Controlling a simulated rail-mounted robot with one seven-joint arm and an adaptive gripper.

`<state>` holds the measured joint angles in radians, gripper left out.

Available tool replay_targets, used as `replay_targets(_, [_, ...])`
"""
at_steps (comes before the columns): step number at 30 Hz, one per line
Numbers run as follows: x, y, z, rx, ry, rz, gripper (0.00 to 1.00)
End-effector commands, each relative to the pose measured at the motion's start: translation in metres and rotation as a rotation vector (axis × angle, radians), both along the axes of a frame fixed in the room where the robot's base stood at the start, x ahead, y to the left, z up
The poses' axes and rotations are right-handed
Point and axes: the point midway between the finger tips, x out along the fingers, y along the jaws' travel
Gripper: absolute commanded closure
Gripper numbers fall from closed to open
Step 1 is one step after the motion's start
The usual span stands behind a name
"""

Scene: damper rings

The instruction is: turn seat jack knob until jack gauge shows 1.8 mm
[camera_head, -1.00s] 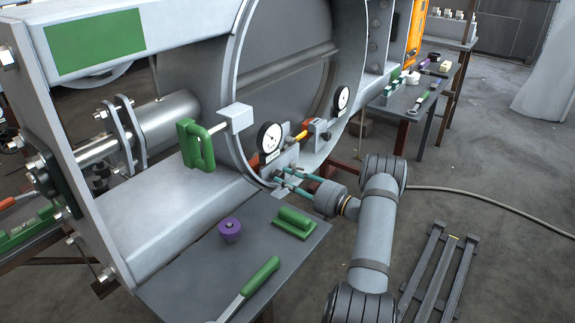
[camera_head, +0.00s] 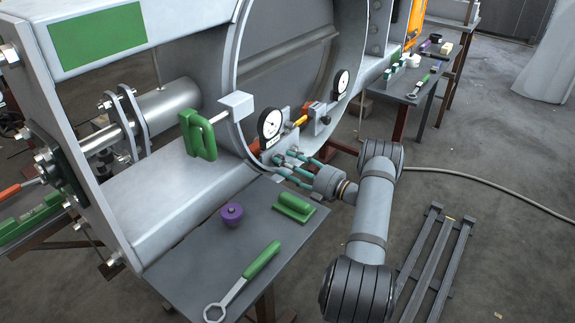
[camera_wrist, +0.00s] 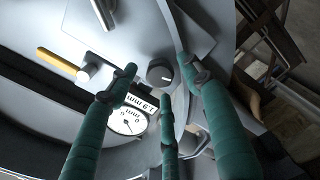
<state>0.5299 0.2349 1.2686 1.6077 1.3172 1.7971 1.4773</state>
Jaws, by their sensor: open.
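The seat jack knob (camera_wrist: 160,73) is a dark grey round knob with a pale mark, on a grey plate in the wrist view. My gripper (camera_wrist: 156,74) has three teal fingers, open and spread around the knob, with gaps visible; I see no clear contact. The jack gauge (camera_wrist: 127,121), a white dial, sits beside the knob, partly behind a finger. In the head view the near gauge (camera_head: 270,124) stands just above my gripper (camera_head: 282,165); the knob is hard to make out there.
A second gauge (camera_head: 342,83) stands farther along the ring (camera_head: 238,60). A yellow-handled part (camera_wrist: 56,62) lies left of the knob. The near table (camera_head: 190,265) holds a purple knob-like part (camera_head: 232,214), a green block (camera_head: 294,207) and a green-handled wrench (camera_head: 245,280).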

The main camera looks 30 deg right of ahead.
Motion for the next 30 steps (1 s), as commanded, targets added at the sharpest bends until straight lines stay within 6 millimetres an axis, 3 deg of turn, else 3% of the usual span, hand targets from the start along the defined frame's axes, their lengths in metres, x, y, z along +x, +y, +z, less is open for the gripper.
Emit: replay_targets(30, [-0.018, -0.010, 0.000, -0.001, 0.000, 0.000, 0.50])
